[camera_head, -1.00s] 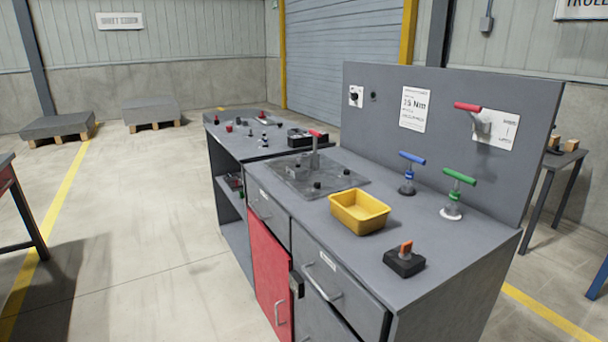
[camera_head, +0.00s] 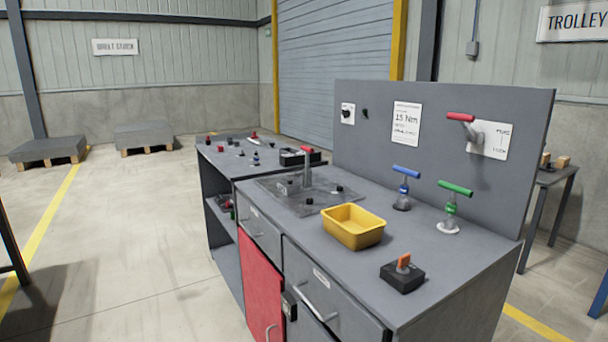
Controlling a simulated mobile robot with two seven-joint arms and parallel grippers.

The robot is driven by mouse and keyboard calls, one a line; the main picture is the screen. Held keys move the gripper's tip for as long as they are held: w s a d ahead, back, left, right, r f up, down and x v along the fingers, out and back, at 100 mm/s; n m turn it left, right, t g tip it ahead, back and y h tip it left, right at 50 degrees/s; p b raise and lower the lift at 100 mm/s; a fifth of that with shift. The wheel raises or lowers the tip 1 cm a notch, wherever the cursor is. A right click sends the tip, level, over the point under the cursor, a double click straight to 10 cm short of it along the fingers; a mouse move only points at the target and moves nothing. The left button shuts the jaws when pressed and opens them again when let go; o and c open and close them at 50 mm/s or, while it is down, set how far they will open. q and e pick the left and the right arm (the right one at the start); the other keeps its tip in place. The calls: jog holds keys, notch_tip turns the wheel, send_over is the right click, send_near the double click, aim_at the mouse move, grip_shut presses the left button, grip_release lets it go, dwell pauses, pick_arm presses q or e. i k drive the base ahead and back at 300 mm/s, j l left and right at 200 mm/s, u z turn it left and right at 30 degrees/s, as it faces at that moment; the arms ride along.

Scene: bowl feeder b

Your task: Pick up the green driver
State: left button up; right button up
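The green driver (camera_head: 452,206) stands upright on the grey workbench (camera_head: 340,264), near its right back corner. It has a green T-shaped handle, a green collar and a pale round base. A similar blue driver (camera_head: 404,188) stands to its left. Neither of my grippers shows in the head view, so their state and their distance from the green driver are not visible.
A yellow tray (camera_head: 352,226) and a black box with an orange switch (camera_head: 402,274) stand in front of the drivers. A grey back panel (camera_head: 385,150) with a red-handled lever (camera_head: 464,124) rises behind them. Open floor (camera_head: 140,250) lies to the left.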

aim_at(447, 223)
jog(key=l+u, duration=0.15)
jog(key=u, duration=0.55)
jog(key=l+u, duration=0.35)
jog(key=l, duration=0.15)
jog(key=k+l+u, duration=0.2)
jog(key=l+u, duration=0.15)
jog(key=l, duration=0.15)
jog(key=k+l, duration=0.15)
jog(key=l, duration=0.2)
jog(key=k+l+u, duration=0.1)
jog(key=l, duration=0.25)
jog(key=k+l+u, duration=0.1)
jog(key=l, duration=0.25)
jog(key=k, duration=0.05)
